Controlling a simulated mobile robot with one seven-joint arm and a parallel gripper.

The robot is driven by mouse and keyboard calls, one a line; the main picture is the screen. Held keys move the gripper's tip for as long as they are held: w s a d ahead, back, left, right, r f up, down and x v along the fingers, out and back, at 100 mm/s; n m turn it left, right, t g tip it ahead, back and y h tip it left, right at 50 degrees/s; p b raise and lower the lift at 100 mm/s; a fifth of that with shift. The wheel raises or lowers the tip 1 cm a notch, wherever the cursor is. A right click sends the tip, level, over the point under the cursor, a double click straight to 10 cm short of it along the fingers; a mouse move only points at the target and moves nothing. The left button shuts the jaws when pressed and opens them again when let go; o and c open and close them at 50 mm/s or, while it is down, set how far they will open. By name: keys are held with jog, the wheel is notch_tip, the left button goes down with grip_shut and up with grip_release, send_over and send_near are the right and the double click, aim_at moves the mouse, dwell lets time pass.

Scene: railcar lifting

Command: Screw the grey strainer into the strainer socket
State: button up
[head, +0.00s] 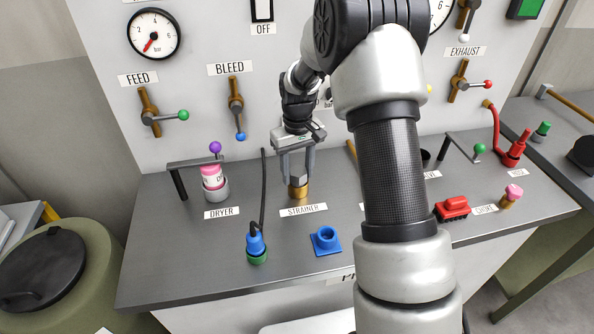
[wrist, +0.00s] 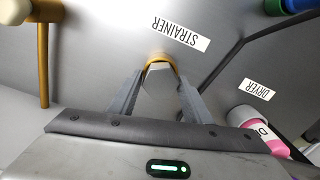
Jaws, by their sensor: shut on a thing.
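The grey strainer (head: 299,175) stands upright at the brass strainer socket (head: 298,192), behind the STRAINER label. My gripper (head: 298,171) points down from above and is shut on the strainer. In the wrist view the strainer (wrist: 160,84) sits between the two fingers (wrist: 160,92), with the brass rim of the socket (wrist: 158,57) just beyond it. The lower end of the strainer is at the socket; I cannot tell how deep its thread sits.
The pink dryer cartridge (head: 212,176) under a bracket stands to the left. A black hose with a blue plug (head: 255,242) is at the front left, and a blue square socket (head: 326,240) is in front. A red block (head: 452,208) lies to the right. My arm hides the bench middle.

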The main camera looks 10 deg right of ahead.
jog(key=m, duration=0.3)
jog(key=shift+d+m, duration=0.4)
jog(key=m, duration=0.4)
jog(key=shift+w, duration=0.1)
jog(key=m, duration=0.4)
jog(key=shift+p, duration=0.35)
jog(key=m, duration=0.2)
jog(key=shift+w+m, duration=0.1)
jog(key=shift+m, duration=0.2)
jog(key=shift+a, duration=0.1)
jog(key=o, duration=0.6)
jog(key=shift+a+f, duration=0.1)
jog(key=shift+a, duration=0.1)
